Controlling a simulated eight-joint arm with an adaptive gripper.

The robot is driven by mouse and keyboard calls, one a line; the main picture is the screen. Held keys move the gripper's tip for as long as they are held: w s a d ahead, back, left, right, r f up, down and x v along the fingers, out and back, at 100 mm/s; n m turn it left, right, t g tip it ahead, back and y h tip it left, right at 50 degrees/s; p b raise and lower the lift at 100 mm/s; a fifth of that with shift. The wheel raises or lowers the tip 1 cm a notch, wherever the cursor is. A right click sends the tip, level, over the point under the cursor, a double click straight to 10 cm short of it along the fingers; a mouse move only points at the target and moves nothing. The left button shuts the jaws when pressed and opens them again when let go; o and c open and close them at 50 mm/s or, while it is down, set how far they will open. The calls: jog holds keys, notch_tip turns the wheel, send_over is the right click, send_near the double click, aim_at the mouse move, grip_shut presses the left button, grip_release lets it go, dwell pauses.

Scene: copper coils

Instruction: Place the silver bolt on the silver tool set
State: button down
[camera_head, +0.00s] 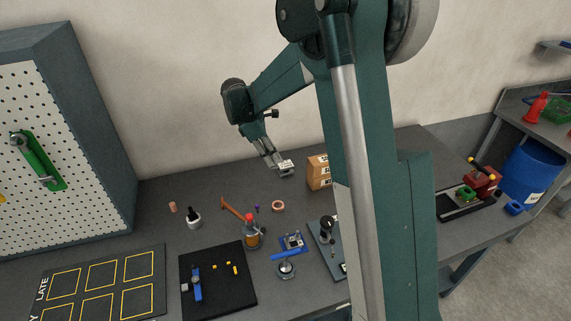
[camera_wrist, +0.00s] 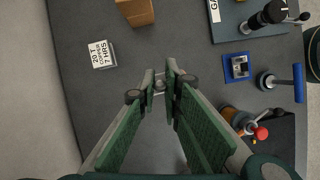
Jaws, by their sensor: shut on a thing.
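My gripper (camera_head: 280,171) hangs from the arm above the back of the dark table. In the wrist view my gripper (camera_wrist: 160,80) has its fingertips shut on a small silver piece, seemingly the silver bolt (camera_wrist: 159,86). The bolt is largely hidden by the fingers and cannot be made out in the head view. A small silver block with a printed label (camera_wrist: 102,55) sits apart, left of the fingertips. A blue square holder with a silver piece (camera_wrist: 237,67) lies to the right; it also shows in the head view (camera_head: 292,242). I cannot tell which is the silver tool set.
A brown box (camera_head: 319,172) stands right of my gripper. A copper ring (camera_head: 278,206), a red-topped bottle (camera_head: 252,232) and a black mat (camera_head: 218,302) lie nearer the front. A microscope-like stand (camera_head: 327,232) is partly hidden by my arm.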

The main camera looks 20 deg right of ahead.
jog(key=w+d+f+p, duration=0.2)
jog(key=w+d, duration=0.8)
jog(key=w, duration=0.4)
jog(key=shift+w+f+m, duration=0.2)
jog(key=shift+w+m, duration=0.05)
jog(key=shift+m, duration=0.15)
send_near(290, 164)
jog(key=shift+d+r, duration=0.1)
jog(key=shift+d, duration=0.7)
jog(key=shift+f, duration=1.85)
jog(key=shift+f, duration=0.15)
jog(key=c, duration=2.6)
grip_release()
jog(key=shift+o, duration=0.5)
